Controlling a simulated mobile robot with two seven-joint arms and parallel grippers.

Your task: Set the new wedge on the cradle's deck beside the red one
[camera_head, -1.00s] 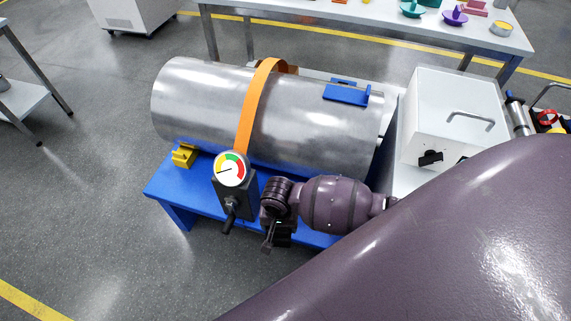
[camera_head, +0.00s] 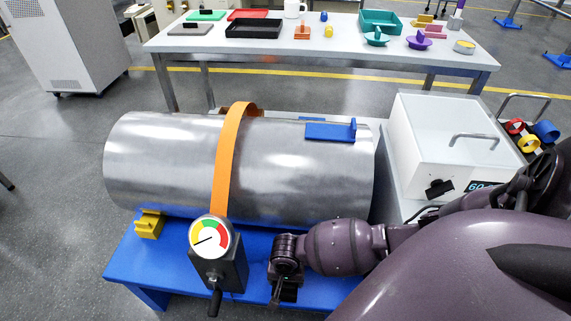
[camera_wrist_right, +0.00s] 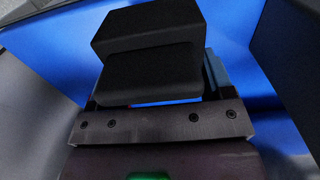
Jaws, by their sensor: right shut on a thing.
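My right gripper (camera_head: 284,291) is low over the front of the blue cradle deck (camera_head: 260,272), to the right of the dial gauge. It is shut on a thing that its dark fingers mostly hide. In the right wrist view, a muted blue piece (camera_wrist_right: 215,72) shows just beside the black fingers (camera_wrist_right: 150,58); I take it to be the new wedge, but its shape is unclear. A yellow stepped block (camera_head: 149,224) sits on the deck's left end, against the metal cylinder. No red wedge shows. My left gripper is out of view.
The large metal cylinder (camera_head: 290,165) lies on the cradle under an orange strap (camera_head: 228,160). The gauge (camera_head: 211,236) stands on a black block with a handle at the deck's front. A white box (camera_head: 450,140) is at the right. A table (camera_head: 330,55) stands behind.

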